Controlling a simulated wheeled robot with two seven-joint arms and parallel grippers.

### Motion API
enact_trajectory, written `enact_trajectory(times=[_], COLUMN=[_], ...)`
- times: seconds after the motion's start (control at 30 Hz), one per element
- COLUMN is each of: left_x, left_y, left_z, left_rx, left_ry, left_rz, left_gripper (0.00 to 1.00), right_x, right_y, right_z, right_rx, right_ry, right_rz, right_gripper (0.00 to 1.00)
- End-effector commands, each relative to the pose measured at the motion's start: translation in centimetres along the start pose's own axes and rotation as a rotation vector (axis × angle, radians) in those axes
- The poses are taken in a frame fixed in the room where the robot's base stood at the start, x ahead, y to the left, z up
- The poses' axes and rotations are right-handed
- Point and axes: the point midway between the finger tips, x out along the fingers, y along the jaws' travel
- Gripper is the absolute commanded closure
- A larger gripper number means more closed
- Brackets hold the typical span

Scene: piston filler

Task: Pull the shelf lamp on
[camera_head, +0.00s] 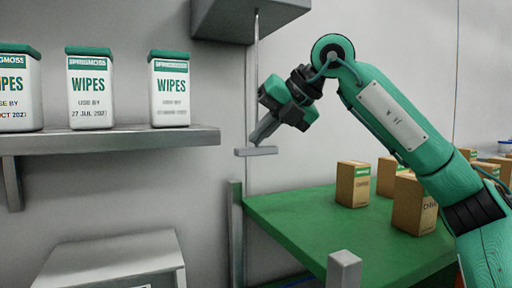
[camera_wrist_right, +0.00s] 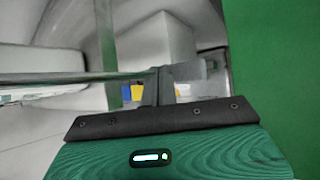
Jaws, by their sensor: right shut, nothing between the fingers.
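The shelf lamp appears to be the grey box (camera_head: 250,15) on the wall at the top of the head view. A thin pull rod (camera_head: 254,60) hangs from it and ends in a short grey crossbar handle (camera_head: 256,151). My right gripper (camera_head: 257,140) points down and left, with its fingertips just above or at the crossbar. I cannot tell whether they touch it. In the right wrist view its fingers (camera_wrist_right: 163,85) are shut and empty. A thin grey bar crosses there close to the fingers. My left gripper is not in view.
A wall shelf (camera_head: 110,140) at left holds several white wipes tubs (camera_head: 90,90). A green-topped table (camera_head: 300,220) below my right arm carries several brown cartons (camera_head: 353,184). A grey post (camera_head: 235,225) stands at its left edge. A grey cabinet (camera_head: 115,258) is at lower left.

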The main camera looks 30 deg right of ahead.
Motion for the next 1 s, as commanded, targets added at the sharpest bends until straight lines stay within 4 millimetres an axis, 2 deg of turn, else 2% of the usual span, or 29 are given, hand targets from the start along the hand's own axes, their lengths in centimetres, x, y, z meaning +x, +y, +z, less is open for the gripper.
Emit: enact_trajectory(times=[1.0], left_x=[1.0], left_y=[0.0], left_z=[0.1], left_rx=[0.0], left_ry=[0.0], left_rz=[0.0], left_gripper=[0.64], right_x=[0.8], right_y=[-0.6], right_z=[-0.6], right_rx=[0.0], right_ry=[0.001], right_rz=[-0.001], right_gripper=[1.0])
